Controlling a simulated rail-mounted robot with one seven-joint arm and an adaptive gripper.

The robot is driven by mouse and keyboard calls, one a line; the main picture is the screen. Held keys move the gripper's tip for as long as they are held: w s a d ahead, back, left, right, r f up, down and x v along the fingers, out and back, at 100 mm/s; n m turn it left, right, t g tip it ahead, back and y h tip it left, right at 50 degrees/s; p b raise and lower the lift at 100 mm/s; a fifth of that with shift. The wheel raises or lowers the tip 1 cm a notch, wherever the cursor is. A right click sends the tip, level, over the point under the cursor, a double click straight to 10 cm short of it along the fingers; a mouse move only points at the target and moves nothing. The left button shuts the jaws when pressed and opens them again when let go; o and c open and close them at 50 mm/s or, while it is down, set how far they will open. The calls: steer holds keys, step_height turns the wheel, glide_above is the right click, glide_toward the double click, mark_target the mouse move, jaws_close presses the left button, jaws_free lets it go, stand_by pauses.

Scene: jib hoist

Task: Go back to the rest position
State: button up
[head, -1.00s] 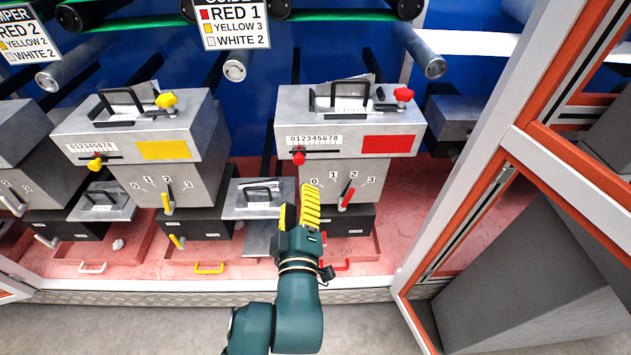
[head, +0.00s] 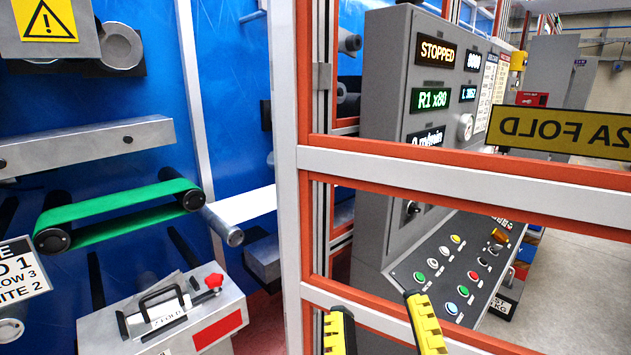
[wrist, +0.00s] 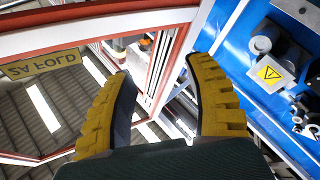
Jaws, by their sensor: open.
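My gripper (head: 383,325) shows at the bottom of the head view, its two yellow ribbed fingers spread apart with nothing between them. It is in front of the orange-and-white guard frame, and the rest of my arm is below the picture. In the wrist view my gripper (wrist: 165,100) is also open and empty. Behind the fingers there are the guard frame, a blue panel and the roof. No marker of a rest position shows.
The orange-and-white guard frame (head: 470,172) stands close, with a grey control console (head: 395,110) behind it reading STOPPED. A sign reading 2A FOLD backwards (head: 565,130) hangs on the frame. At left are a green belt (head: 120,205) and a grey unit with a red knob (head: 170,320).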

step_height(320, 180, up, 37)
steer(key=s+d+m+h+p, duration=0.1)
steer(key=m+p, duration=0.5)
steer(key=p, duration=3.1)
steer(key=shift+s+r+p, duration=0.2)
steer(key=shift+s+p, duration=0.1)
steer(key=shift+s, duration=0.3)
